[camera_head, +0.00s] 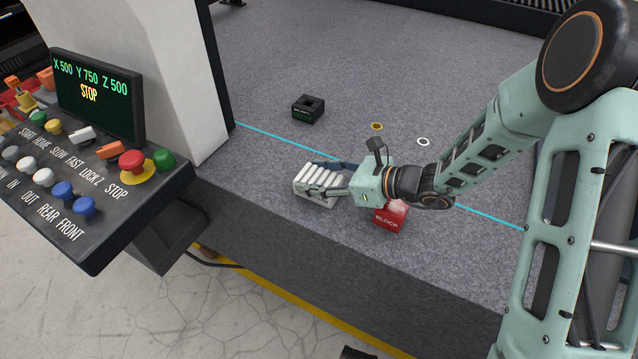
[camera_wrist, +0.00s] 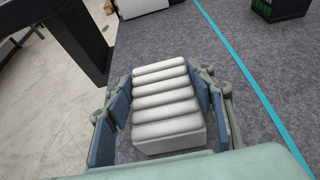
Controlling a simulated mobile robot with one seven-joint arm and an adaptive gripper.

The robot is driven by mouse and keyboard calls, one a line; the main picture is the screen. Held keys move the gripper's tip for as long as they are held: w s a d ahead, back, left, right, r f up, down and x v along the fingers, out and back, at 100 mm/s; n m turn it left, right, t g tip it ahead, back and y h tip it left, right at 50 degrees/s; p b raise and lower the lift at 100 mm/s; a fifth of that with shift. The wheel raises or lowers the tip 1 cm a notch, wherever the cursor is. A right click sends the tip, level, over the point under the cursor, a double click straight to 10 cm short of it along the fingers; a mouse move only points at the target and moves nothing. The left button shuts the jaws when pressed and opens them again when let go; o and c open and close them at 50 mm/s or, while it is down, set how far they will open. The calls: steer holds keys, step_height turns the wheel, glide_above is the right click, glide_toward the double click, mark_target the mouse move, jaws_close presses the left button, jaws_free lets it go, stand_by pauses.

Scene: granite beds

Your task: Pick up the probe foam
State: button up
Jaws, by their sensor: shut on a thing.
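The probe foam appears to be the white ribbed block (camera_head: 318,184) lying near the front edge of the granite bed. In the wrist view the white ribbed block (camera_wrist: 166,105) sits between the two blue finger pads, its ridges running across from finger to finger. My gripper (camera_head: 336,178) is closed on its two sides. In the wrist view my gripper (camera_wrist: 165,105) has a pad along each side; a narrow gap seems to show at the left. I cannot tell whether the block's underside is clear of the bed.
A red block (camera_head: 389,217) stands just below my wrist, partly hidden. A black box (camera_head: 308,108) is farther back. A gold ring (camera_head: 376,126) and a white ring (camera_head: 423,141) lie behind my wrist. A control panel (camera_head: 95,165) and grey column (camera_head: 178,70) stand left.

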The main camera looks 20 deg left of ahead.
mark_target(316, 176)
steer(key=shift+r, duration=0.55)
step_height(316, 176, up, 3)
steer(key=shift+f+p, duration=0.2)
steer(key=shift+p, duration=0.4)
steer(key=s+a+r+p, duration=0.2)
steer(key=s+a+r, duration=0.1)
steer(key=s+r, duration=0.6)
steer(key=s, duration=0.4)
steer(key=shift+s+a+r, duration=0.15)
steer(key=shift+s+a, duration=0.1)
steer(key=shift+a, duration=0.1)
steer(key=shift+w, duration=0.1)
